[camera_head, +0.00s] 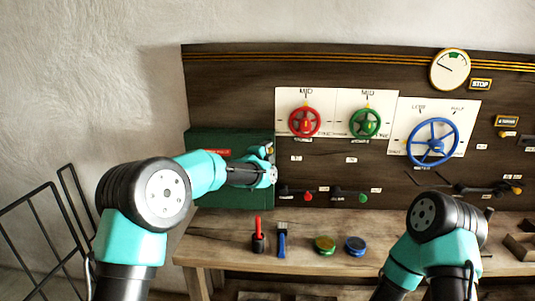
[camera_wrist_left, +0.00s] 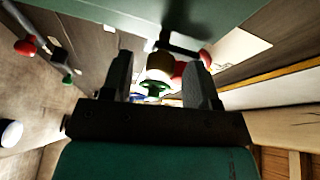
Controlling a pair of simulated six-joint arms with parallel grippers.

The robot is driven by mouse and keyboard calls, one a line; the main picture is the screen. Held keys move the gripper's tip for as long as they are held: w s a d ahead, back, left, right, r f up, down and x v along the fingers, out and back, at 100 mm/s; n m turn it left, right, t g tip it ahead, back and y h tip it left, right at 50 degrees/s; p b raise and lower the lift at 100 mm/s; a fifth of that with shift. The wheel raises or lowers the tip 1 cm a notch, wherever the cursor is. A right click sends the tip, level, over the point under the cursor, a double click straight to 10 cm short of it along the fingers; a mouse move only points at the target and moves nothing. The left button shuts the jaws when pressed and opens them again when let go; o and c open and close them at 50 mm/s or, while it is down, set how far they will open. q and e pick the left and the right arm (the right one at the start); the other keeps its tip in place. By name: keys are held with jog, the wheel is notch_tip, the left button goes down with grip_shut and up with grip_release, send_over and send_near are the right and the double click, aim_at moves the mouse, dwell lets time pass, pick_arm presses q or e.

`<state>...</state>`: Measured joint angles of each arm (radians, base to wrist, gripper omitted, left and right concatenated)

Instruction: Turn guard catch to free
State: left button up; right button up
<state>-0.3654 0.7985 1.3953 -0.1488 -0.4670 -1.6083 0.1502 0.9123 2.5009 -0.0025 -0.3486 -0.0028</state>
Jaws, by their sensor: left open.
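A dark green guard box (camera_head: 230,138) with a red label is fixed at the left end of the dark wooden panel. My left gripper (camera_head: 268,165) is at the box's right front side, partly hidden by its own wrist. In the left wrist view, the fingers of my left gripper (camera_wrist_left: 159,80) are open and apart. The catch's setting is not readable. My right arm is at the lower right; its gripper does not show.
The panel holds a red handwheel (camera_head: 304,122), a green handwheel (camera_head: 365,123), a large blue wheel (camera_head: 432,142) and a gauge (camera_head: 449,69). Small levers sit lower down.

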pick_arm(q)
jog(key=v, duration=1.7)
jog(key=shift+a, duration=0.2)
jog(key=shift+s, duration=0.15)
jog(key=s+a+f+n+g+y, duration=0.1)
jog(key=s+a+f+n+g, duration=0.2)
jog(key=f, duration=0.8)
jog(key=s+a+f+n+g+y, duration=0.1)
jog(key=s+a+f+n+g, duration=0.25)
jog(key=f, duration=0.65)
jog(key=s+a+f+n+g+y, duration=0.1)
jog(key=s+a+f+n, duration=0.3)
jog(key=f, duration=0.7)
jog(key=s+a+f+n+g, duration=0.2)
jog(key=s+f+n+g, duration=0.2)
jog(key=s, duration=0.8)
jog(key=s+a+f+n+g, duration=0.2)
jog(key=s+f+n+g, duration=0.2)
jog(key=s+f+n, duration=0.4)
jog(key=s+f, duration=0.3)
jog(key=f, duration=0.2)
jog(key=shift+s+n+y, duration=0.35)
jog(key=shift+s+y, duration=0.05)
